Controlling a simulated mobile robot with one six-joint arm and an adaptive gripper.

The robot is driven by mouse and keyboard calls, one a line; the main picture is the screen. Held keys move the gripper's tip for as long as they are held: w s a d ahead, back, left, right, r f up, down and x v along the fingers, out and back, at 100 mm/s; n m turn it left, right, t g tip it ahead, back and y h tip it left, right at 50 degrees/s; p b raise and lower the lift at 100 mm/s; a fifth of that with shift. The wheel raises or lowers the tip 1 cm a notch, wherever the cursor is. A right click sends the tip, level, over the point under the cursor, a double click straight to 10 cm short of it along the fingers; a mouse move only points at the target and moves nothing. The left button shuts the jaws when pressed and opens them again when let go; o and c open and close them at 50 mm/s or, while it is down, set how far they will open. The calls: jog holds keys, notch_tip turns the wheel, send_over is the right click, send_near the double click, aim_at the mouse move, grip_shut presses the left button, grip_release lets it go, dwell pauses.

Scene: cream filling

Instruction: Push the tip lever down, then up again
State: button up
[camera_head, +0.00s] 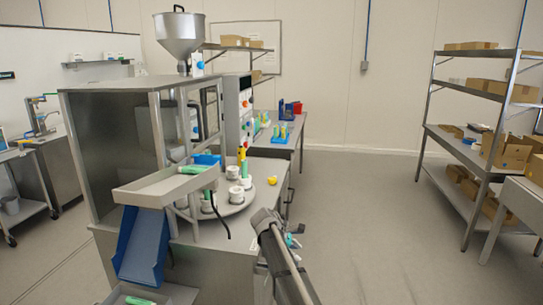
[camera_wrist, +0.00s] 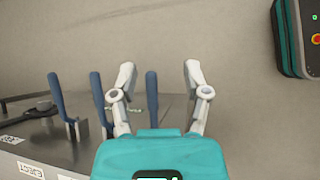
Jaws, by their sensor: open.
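Three upright blue lever handles stand along the edge of a grey metal machine top in the wrist view: a left one (camera_wrist: 58,98), a middle one (camera_wrist: 97,98) and a right one (camera_wrist: 152,96). I cannot tell which is the tip lever; one label (camera_wrist: 28,169) seems to read EJECT, the others are cut off or unreadable. My gripper (camera_wrist: 158,75) is open, and the right handle shows between its fingers, nearer the left finger. Contact cannot be told. In the head view my gripper (camera_head: 291,241) is small beside the machine's right side, and the levers are hidden.
The steel filling machine (camera_head: 110,135) carries a hopper (camera_head: 180,33) and a round turntable (camera_head: 234,208) with white holders and green tubes. A blue chute (camera_head: 143,245) is at its front left. Bare floor (camera_head: 360,220) lies to the right, before shelving (camera_head: 480,125).

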jog(key=s+d+f+m+y+b, duration=0.3)
jog(key=s+f+m, duration=0.2)
jog(key=s, duration=0.5)
jog(key=s+d+f+m+y+b, duration=0.2)
jog(key=s+f+m+b, duration=0.25)
jog(key=s, duration=0.55)
jog(key=s+d+f+m+y+b, duration=0.3)
jog(key=s+f+m, duration=0.25)
jog(key=s, duration=0.35)
notch_tip(320, 180, up, 18)
jog(key=p, duration=1.8)
jog(key=shift+g, duration=0.3)
jog(key=shift+w, duration=0.1)
